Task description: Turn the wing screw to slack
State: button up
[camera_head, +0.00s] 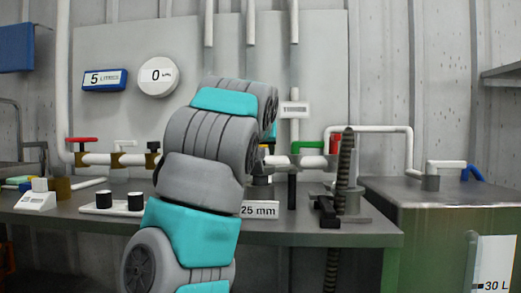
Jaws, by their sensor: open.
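I cannot pick out a wing screw for certain. A dark clamp-like fixture (328,212) stands on the bench to the right of my arm. A tall dark ribbed or threaded rod (346,168) rises beside it. My grey and teal arm rises through the middle of the view and covers part of the pipework and bench. My gripper is not clearly visible; the arm's far end bends away behind its own links. No "slack" marking is readable.
The grey bench (375,235) runs across the front. On it are a 25 mm label (260,210), a white plate with black knobs (112,207) and a small white box (37,201). Behind run white pipes with a red valve handle (82,140) and a green one (307,145).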

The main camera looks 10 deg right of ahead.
jog(key=shift+c, duration=0.2)
grip_shut()
